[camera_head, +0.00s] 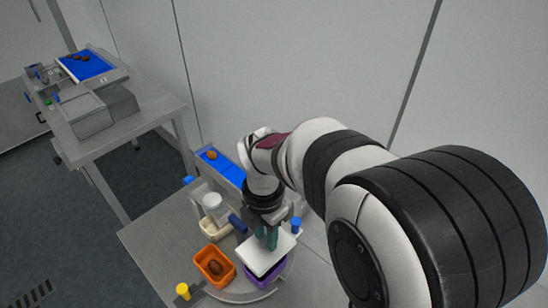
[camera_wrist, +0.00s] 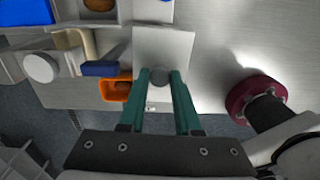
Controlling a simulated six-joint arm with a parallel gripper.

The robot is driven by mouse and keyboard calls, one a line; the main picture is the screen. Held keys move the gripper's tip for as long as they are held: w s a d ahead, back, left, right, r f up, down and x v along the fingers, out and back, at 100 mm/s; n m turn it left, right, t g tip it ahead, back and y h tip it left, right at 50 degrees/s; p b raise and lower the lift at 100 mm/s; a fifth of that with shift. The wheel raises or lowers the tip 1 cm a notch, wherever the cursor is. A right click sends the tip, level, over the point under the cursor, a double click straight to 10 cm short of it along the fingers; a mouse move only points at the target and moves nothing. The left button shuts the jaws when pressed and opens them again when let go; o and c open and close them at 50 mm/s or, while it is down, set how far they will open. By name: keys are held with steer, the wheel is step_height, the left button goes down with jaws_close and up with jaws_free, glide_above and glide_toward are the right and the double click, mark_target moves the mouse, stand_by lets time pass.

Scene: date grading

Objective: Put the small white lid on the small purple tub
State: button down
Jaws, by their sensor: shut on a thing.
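The small white lid (camera_head: 258,255) is a flat square plate with a dark round knob (camera_wrist: 159,77) in its middle. My gripper (camera_head: 267,240) has green fingers, also seen in the wrist view (camera_wrist: 158,86), and they are shut on the knob. The small purple tub (camera_head: 266,278) is directly under the lid in the head view; only its side and part of its rim show. The lid looks slightly tilted there, and I cannot tell whether it touches the tub. In the wrist view the lid hides the tub.
An orange tub (camera_head: 228,278) with a brown date stands close left of the lid. A white jar (camera_head: 213,206) in a cream holder and a dark blue block (camera_head: 238,224) are behind it. A yellow cylinder (camera_head: 183,290) stands at the front left. A blue-lined chute (camera_head: 222,167) lies behind.

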mark_target(265, 251)
steer(key=shift+s+a+f+n, duration=0.1)
steer(key=shift+f+n, duration=0.2)
steer(key=shift+f, duration=2.65)
steer(key=shift+f, duration=0.5)
steer(key=shift+c, duration=0.2)
jaws_free()
steer(key=shift+r, duration=0.1)
steer(key=shift+r, duration=3.4)
